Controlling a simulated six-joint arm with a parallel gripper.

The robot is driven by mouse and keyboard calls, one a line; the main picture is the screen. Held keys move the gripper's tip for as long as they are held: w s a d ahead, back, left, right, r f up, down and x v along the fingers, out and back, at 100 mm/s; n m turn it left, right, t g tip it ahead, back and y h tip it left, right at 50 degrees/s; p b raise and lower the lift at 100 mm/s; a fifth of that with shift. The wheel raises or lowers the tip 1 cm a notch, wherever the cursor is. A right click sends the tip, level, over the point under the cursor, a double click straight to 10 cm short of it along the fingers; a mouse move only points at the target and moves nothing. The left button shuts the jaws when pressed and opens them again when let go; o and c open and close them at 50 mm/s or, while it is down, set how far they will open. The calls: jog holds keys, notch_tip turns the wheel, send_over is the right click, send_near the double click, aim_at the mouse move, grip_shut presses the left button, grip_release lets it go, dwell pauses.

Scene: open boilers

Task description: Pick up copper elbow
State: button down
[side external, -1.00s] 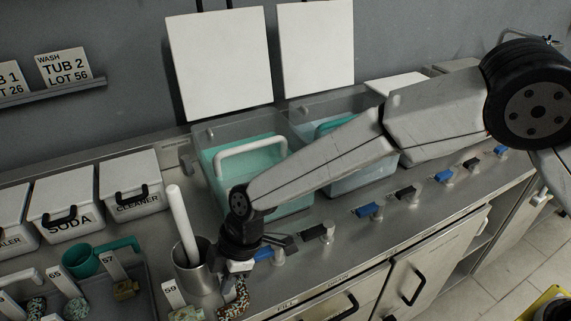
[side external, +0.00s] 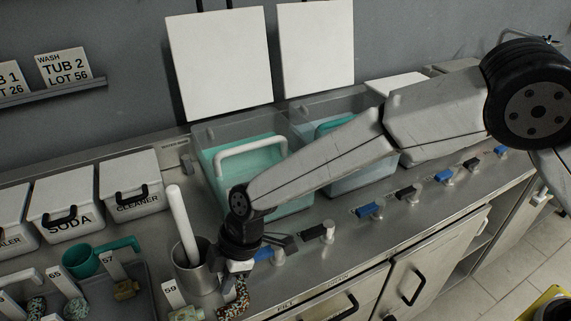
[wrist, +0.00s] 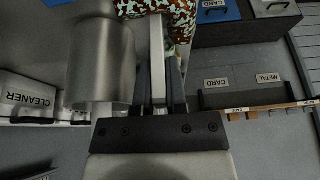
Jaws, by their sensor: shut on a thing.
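The copper elbow (side external: 236,299), with a mottled brown and pale green surface, is below my gripper (side external: 238,277) at the front of the steel counter. In the wrist view the elbow (wrist: 168,9) shows at the top edge, at the tips of my gripper's fingers (wrist: 164,48). Part of the elbow is cut off by that edge. In the side view the fingertips are small and partly hidden, and I cannot tell whether the elbow touches the counter.
A steel cup (side external: 196,277) holding a white rod (side external: 183,225) stands close to my gripper's left. A tray (side external: 150,299) with numbered tags and other fittings lies further left. Clear tubs (side external: 262,200) stand behind; blue and black valve handles (side external: 369,210) line the counter's right side.

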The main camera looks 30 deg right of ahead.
jog(key=shift+r, duration=0.15)
jog(key=shift+r, duration=1.4)
jog(key=s+d+r, duration=0.9)
jog(key=s+r, duration=0.1)
jog(key=shift+s, duration=0.35)
jog(key=shift+r, duration=0.1)
notch_tip(320, 180, up, 8)
dwell(0.9)
dwell(0.5)
